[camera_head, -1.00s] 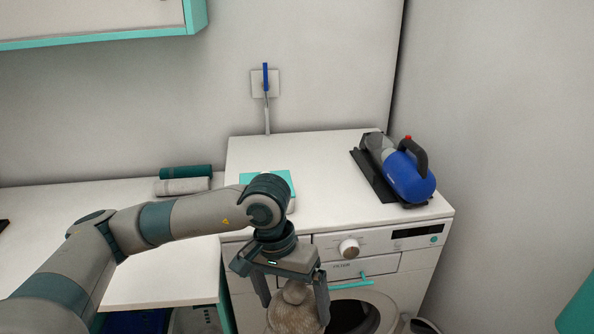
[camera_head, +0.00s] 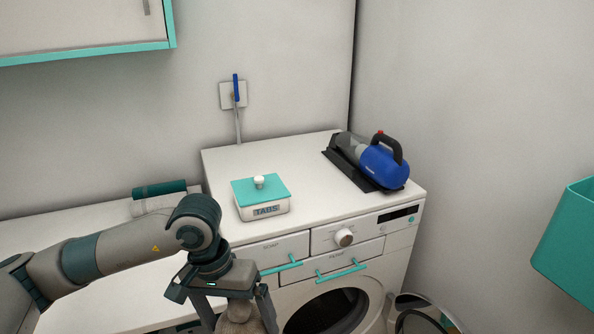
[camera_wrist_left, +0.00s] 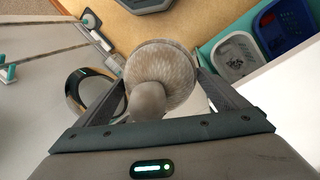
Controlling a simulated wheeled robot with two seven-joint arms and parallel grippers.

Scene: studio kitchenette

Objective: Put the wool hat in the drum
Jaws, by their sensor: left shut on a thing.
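The wool hat (camera_head: 238,324) is beige-grey with a pompom. My left gripper (camera_head: 238,314) is shut on it and holds it left of the washing machine's round opening. Only the hat's upper part shows in the head view; the left wrist view shows its knitted body (camera_wrist_left: 168,62) between the fingers, pompom toward the camera. The drum (camera_head: 328,312) is a dark round opening in the white machine's front, cut off by the lower picture edge. The round door (camera_head: 432,308) appears to stand open at the right. My right gripper is not in view.
On the machine top stand a white TABS box (camera_head: 262,204) with a teal lid and a blue handheld vacuum (camera_head: 384,167). Teal drawer handles (camera_head: 342,271) jut from the machine front. A teal bin (camera_head: 570,240) is at the right. Blue and white baskets (camera_wrist_left: 285,25) show in the wrist view.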

